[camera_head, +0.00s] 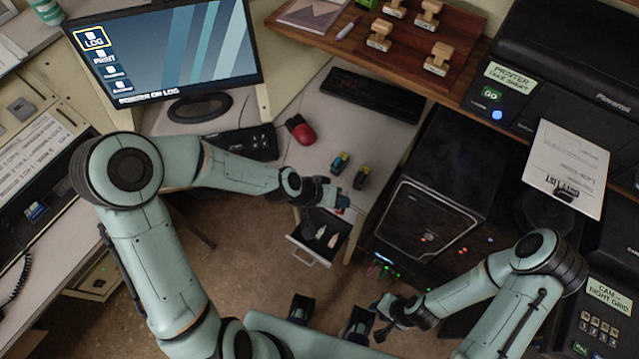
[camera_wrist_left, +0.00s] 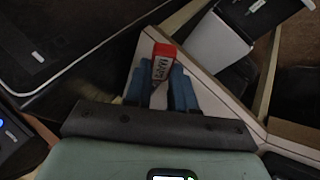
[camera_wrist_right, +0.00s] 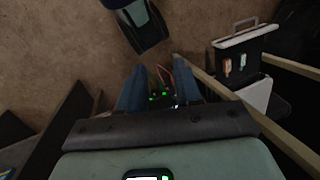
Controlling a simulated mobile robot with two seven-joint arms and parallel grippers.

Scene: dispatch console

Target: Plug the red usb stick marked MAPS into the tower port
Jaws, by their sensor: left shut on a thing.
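The black tower (camera_head: 428,232) stands to the right of the left gripper. Small green and blue lights (camera_head: 385,268) glow low on its front left; I cannot make out the port itself. My right gripper (camera_head: 385,315) is open and empty, low in front of the tower. Green lights show between its fingers in the right wrist view (camera_wrist_right: 160,96).
An open drawer (camera_head: 305,250) holding small items juts out below the left gripper. A monitor (camera_head: 165,50) stands at the back left.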

